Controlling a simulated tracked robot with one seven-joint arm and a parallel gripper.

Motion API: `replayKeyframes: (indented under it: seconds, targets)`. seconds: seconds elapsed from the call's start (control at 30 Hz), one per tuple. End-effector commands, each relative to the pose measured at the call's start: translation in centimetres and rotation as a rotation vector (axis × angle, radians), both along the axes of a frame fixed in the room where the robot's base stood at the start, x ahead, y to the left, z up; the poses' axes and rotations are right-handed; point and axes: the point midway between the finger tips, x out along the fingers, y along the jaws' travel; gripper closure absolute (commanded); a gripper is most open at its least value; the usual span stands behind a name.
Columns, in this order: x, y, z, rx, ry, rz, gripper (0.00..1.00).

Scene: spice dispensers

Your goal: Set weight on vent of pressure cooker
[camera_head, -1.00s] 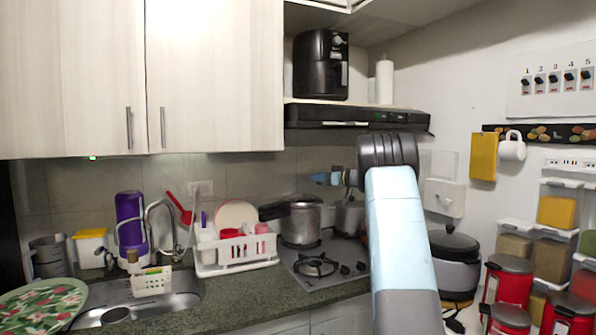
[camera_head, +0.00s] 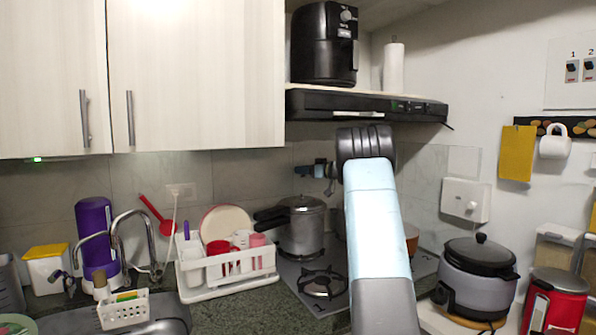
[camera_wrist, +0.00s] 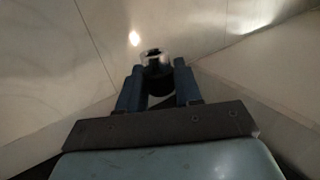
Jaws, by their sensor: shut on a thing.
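The pressure cooker (camera_head: 302,232) is a grey metal pot with a lid and a dark long handle pointing left. It stands upright at the back of the stove, left of my arm. My gripper (camera_head: 318,168) is small in the head view, above and just right of the cooker's lid, apart from it. The wrist view shows its two blue fingers (camera_wrist: 158,68) shut on a small dark and shiny metal piece, which looks like the weight (camera_wrist: 156,85). The vent on the lid is too small to make out.
The stove (camera_head: 322,284) has a bare front burner. A white dish rack (camera_head: 228,284) stands left of the cooker, and a rice cooker (camera_head: 478,280) stands right of my arm. The range hood (camera_head: 365,104) hangs above my arm.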

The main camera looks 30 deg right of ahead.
Motion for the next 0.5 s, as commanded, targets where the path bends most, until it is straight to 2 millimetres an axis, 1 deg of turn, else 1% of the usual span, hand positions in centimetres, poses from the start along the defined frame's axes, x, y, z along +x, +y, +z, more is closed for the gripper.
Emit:
replayKeyframes:
  seconds: [0.23,0.4,0.5]
  targets:
    - [0.40,1.21,0.01,0.000,0.000,0.014,1.00]
    - [0.24,1.23,-0.04,-0.002,0.003,0.014,1.00]
    - [0.29,1.26,-0.58,-0.001,0.004,0.014,1.00]
